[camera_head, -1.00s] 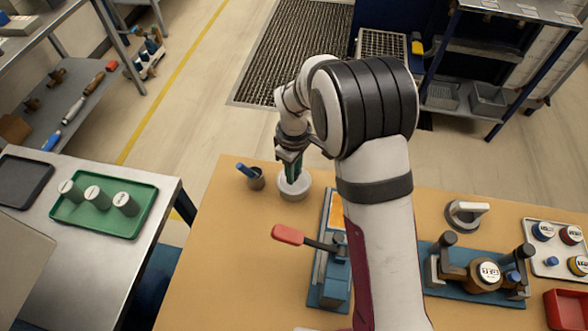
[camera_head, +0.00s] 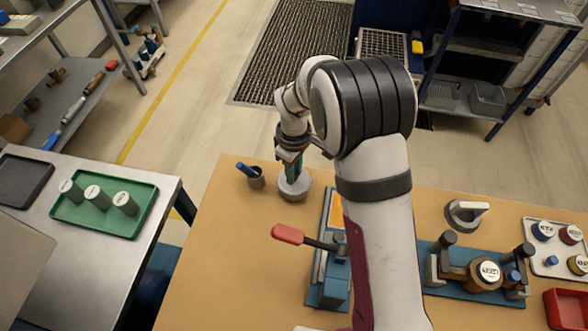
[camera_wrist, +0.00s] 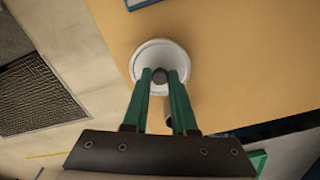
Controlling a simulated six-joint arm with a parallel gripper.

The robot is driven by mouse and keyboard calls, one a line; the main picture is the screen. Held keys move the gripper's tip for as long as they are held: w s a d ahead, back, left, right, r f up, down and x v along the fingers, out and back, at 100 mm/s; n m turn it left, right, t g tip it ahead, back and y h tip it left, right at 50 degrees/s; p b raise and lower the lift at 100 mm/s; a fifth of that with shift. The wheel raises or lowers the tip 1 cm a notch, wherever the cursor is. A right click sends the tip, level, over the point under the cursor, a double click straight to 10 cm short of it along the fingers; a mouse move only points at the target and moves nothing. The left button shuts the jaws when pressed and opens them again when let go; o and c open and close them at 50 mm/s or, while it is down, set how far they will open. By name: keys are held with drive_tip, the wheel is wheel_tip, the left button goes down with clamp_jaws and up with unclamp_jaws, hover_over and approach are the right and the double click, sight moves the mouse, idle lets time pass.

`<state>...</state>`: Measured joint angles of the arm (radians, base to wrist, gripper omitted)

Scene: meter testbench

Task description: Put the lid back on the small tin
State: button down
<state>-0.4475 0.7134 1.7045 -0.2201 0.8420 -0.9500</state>
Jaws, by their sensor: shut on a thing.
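The small tin (camera_head: 295,194) is a round, pale container standing near the far left edge of the wooden bench. My gripper (camera_head: 293,178) points down right over it. In the wrist view my gripper (camera_wrist: 160,74) has its two green fingers shut on either side of the dark knob of the lid (camera_wrist: 159,58), a pale disc. The white rim of the tin (camera_wrist: 137,66) shows around the lid. The lid is over the tin's mouth and looks level; I cannot tell whether it is fully seated.
A blue fixture with a red lever (camera_head: 289,234) is in front and to the right. A green tray with several grey cylinders (camera_head: 146,205) is on the left table.

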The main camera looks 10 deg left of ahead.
idle(0.3)
drive_tip(key=shift+c, duration=0.8)
unclamp_jaws()
drive_tip(key=shift+r, duration=3.5)
clamp_jaws()
